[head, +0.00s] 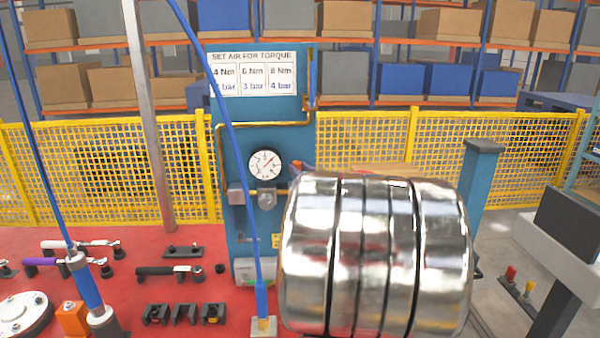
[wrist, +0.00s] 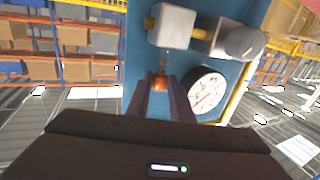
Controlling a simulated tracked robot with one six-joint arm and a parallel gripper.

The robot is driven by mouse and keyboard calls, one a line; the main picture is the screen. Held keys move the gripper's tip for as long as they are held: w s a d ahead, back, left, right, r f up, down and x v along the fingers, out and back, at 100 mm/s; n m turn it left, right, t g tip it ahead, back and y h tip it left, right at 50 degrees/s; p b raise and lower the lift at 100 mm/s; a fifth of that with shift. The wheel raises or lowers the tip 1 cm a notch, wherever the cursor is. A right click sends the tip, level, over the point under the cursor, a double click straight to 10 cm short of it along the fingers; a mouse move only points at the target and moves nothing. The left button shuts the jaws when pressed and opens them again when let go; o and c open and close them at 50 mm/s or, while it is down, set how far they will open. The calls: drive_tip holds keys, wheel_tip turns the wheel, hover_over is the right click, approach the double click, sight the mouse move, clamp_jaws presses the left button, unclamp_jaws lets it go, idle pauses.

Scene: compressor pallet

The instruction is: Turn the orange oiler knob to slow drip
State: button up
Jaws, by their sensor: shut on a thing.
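The small orange oiler knob (wrist: 161,78) shows in the wrist view between the tips of my dark gripper fingers. My gripper (wrist: 161,90) is shut on it, with the fingers covering its sides. A grey metal block (wrist: 172,26) on a brass pipe is just beyond the knob. In the head view the blue panel (head: 285,125) carries this pipework. There the knob and the grip cannot be made out clearly, and a large shiny cylindrical body covers the area right of the pipework. The knob's setting cannot be read.
A round white gauge (head: 265,164) is close to the right finger in the wrist view (wrist: 207,92). A grey regulator (wrist: 240,38) is beside it. A blue hose (head: 233,150) crosses before the panel. Wrenches (head: 170,270) lie on the red surface (head: 130,315). A yellow mesh fence (head: 100,165) stands behind.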

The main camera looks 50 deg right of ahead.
clamp_jaws()
drive_tip(key=shift+w+a+r+m+g+h, duration=0.15)
drive_tip(key=shift+m+g+h, duration=0.5)
drive_tip(key=shift+h, duration=0.45)
drive_tip(key=shift+m+g+h, duration=0.35)
drive_tip(key=shift+m+h, duration=0.1)
drive_tip(key=shift+h, duration=0.05)
drive_tip(key=o, duration=0.7)
unclamp_jaws()
drive_tip(key=shift+a, duration=0.15)
drive_tip(key=v, duration=1.3)
drive_tip(key=shift+s, duration=0.35)
drive_tip(key=shift+w+a, duration=0.1)
drive_tip(key=shift+a, duration=0.05)
